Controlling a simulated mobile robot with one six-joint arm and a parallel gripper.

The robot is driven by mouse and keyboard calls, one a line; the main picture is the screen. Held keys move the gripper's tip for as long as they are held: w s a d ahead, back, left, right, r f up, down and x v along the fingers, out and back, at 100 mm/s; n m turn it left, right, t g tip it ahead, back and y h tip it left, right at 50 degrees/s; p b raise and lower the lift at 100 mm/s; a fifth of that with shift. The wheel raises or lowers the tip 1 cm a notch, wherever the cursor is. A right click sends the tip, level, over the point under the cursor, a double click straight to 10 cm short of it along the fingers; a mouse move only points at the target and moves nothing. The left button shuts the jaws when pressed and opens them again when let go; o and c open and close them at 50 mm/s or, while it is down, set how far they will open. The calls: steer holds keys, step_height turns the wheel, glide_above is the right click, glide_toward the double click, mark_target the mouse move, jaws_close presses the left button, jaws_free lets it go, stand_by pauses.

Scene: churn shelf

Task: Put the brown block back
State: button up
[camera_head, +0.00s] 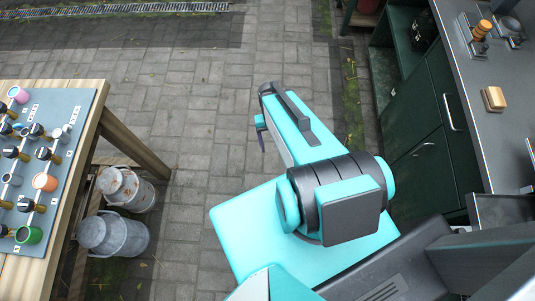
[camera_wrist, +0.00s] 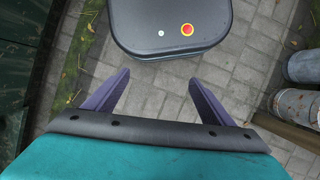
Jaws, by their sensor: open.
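A light brown wooden block (camera_head: 494,99) lies on the grey counter (camera_head: 505,145) at the right of the head view. Nothing touches it. My gripper (camera_wrist: 156,92) is open and empty in the wrist view, its two purple fingers spread above the paving. In the head view my arm is folded over my own base, and the gripper end is far to the left of the block, mostly hidden by the arm. The block is not in the wrist view.
A wooden table at left holds a grey board (camera_head: 75,115) with several cups and dark-knobbed pieces. Green cabinets (camera_head: 420,125) carry the counter, with an orange-topped item (camera_head: 482,30) farther back. Paving between is clear.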

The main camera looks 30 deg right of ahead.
steer(key=s+a+f+n+g, duration=0.1)
steer(key=s+a+f+n, duration=0.2)
steer(key=s+a, duration=0.4)
steer(key=shift+s+a+f+h, duration=0.3)
steer(key=shift+s+a+f, duration=0.1)
steer(key=shift+s+f, duration=0.25)
steer(key=shift+f+b, duration=0.75)
steer(key=shift+b, duration=0.15)
steer(key=shift+c, duration=0.3)
